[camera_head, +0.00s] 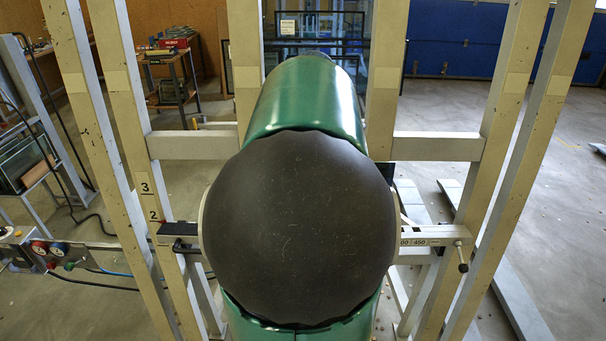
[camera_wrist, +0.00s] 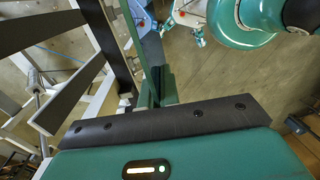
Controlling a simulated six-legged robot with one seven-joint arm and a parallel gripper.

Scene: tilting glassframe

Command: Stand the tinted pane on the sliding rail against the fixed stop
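In the head view my own green arm and its dark round joint cover fill the middle and hide most of the frame behind. A pale rail with scale marks (camera_head: 430,236) shows on the right, with a small knob at its end. A black block (camera_head: 178,230), perhaps the fixed stop, sits at the rail's left beside an upright marked 3 and 2. In the wrist view my gripper (camera_wrist: 163,122) shows as a green body with a long dark bolted strip; its opening is not clear. I cannot pick out the tinted pane for certain.
Cream uprights (camera_head: 520,90) stand on both sides, joined by a crossbar (camera_head: 437,146). A rack with glass (camera_head: 22,158) stands at the left, above a control box (camera_head: 22,248) with hoses. A workbench (camera_head: 172,75) is behind. Open floor lies to the right.

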